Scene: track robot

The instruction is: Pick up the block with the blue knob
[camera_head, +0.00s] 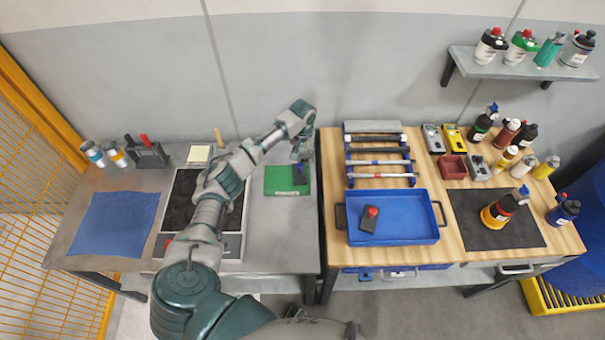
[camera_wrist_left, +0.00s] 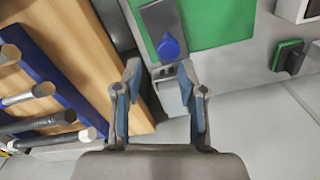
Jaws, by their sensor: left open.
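The block with the blue knob (camera_head: 299,174) is dark and stands on the right part of a green mat (camera_head: 279,184) on the grey table. In the left wrist view the blue knob (camera_wrist_left: 168,47) is on the grey block (camera_wrist_left: 158,20), just beyond my fingertips. My left gripper (camera_head: 301,153) is above the mat's back right side, pointing down, open and empty. In the left wrist view its two fingers (camera_wrist_left: 160,75) are apart, with nothing visible between them but background. My right gripper is not in view.
A block with a red knob (camera_head: 371,218) lies in a blue tray (camera_head: 415,238) on the wooden table to the right. A rack of tools (camera_head: 380,162) stands behind the tray. The grey table (camera_head: 270,230) in front of the mat is clear. A wall (camera_head: 345,60) stands behind.

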